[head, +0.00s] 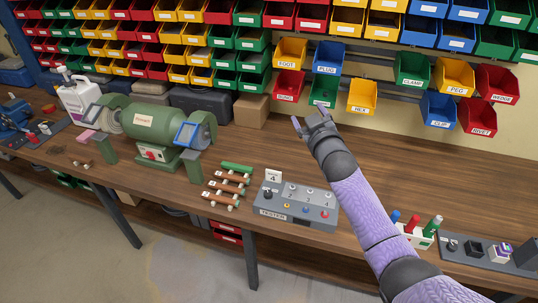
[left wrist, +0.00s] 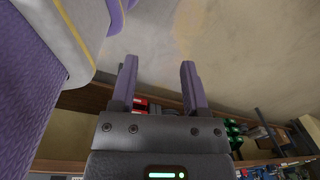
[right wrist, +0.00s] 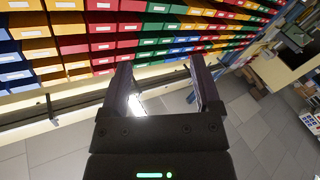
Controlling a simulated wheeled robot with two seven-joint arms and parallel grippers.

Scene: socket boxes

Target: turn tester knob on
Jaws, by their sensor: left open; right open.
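The tester (head: 295,205) is a grey sloped box on the wooden bench, labelled TESTER. A black knob (head: 269,193) sits at its left end; which way it is turned is too small to tell. Several small round sockets and coloured jacks run along the panel. My right gripper (head: 308,122) is open and empty, raised above the bench behind the tester, near the labelled bins. The open right fingers also show in the right wrist view (right wrist: 164,85). My left gripper (left wrist: 156,85) is open and empty in the left wrist view, and is out of the head view.
A white card reading 4 (head: 273,176) stands at the tester's back left. Coil-like rods (head: 227,187) lie left of it, and a green grinder (head: 155,130) stands farther left. A rack of coloured pegs (head: 416,232) is to the right. Hanging bins (head: 362,97) line the back.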

